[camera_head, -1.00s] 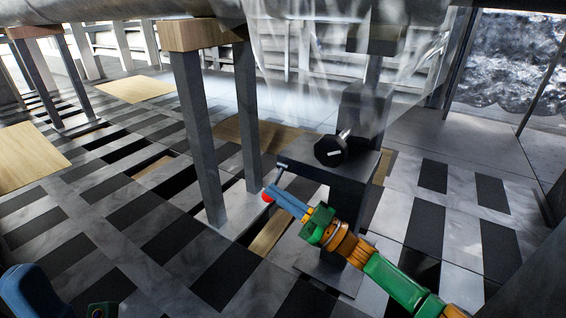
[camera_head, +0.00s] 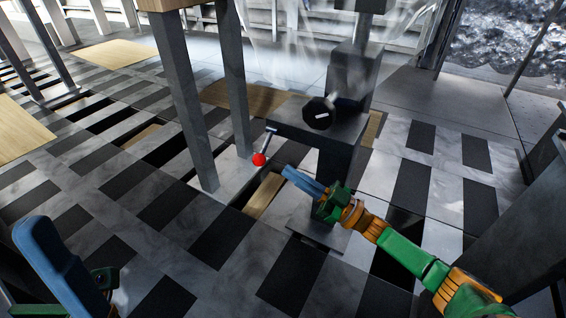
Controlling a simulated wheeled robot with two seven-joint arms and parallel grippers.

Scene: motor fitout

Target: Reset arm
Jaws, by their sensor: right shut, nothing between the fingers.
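My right gripper (camera_head: 290,176) has blue fingers that are shut with nothing between them. It is low at the middle of the head view, in front of the dark grey motor stand (camera_head: 322,122). A small lever with a red ball knob (camera_head: 259,159) sticks out from the stand's left side. The knob is left of my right fingertips, with a gap between them in the picture. My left gripper (camera_head: 62,262) shows only in part at the lower left, blue and green, and its finger opening cannot be made out.
A black knob or motor part (camera_head: 319,113) sits on the stand's top. Grey posts (camera_head: 184,110) rise to the left of the stand. The tiled floor (camera_head: 190,245) has dark gaps and wooden panels (camera_head: 117,52). A dark slanted structure (camera_head: 525,215) stands at the right.

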